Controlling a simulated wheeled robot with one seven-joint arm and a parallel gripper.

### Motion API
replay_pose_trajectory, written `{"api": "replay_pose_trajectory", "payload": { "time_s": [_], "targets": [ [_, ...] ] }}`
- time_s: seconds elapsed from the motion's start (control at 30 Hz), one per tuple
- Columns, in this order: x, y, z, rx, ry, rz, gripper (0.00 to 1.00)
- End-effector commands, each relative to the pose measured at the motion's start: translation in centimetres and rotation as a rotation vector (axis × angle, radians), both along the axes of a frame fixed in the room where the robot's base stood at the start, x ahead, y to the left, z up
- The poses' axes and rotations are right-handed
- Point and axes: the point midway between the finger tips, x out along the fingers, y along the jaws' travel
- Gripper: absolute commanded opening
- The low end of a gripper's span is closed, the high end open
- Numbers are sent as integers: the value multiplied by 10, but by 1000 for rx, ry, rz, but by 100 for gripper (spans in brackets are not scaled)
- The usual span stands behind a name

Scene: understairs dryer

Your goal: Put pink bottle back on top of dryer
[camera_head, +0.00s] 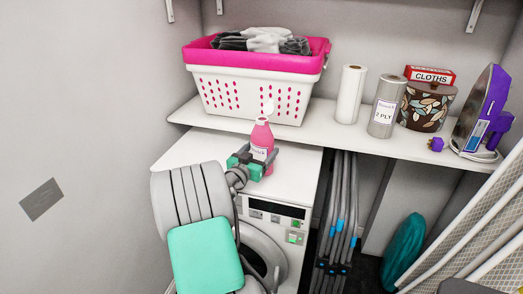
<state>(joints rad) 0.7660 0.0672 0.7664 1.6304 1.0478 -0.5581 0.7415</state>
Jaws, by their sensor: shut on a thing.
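The pink bottle (262,142) has a white spray top and a pale label. It is upright over the white top of the dryer (305,168), towards its middle. My gripper (259,160) is shut on the lower part of the bottle, with its jaws on either side. I cannot tell whether the bottle's base touches the dryer top, as the gripper hides part of it. My arm covers part of the dryer's front and door.
A shelf (325,125) runs behind the dryer. It bears a pink and white laundry basket (255,95), paper rolls (350,93), a patterned pot (425,108) and a purple iron (480,110). Folded grey frames (340,215) stand right of the dryer. The dryer top beside the bottle is clear.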

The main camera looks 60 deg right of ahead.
Motion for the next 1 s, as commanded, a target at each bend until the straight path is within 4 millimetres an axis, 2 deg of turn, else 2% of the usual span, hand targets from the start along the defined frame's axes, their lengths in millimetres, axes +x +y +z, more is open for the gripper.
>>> {"api": "replay_pose_trajectory", "payload": {
  "time_s": [0.03,0.07,0.1,0.3,0.67,0.77,1.0],
  "targets": [
    [0,0,0,-4,-2,0,2],
    [0,0,-2,0,0,0,77],
    [0,0,-1,0,0,0,80],
    [0,0,-1,0,0,0,96],
    [1,3,2,0,1,2,97],
    [3,22,0,0,1,6,97],
    [4,86,-1,0,1,8,97]
  ]
}}
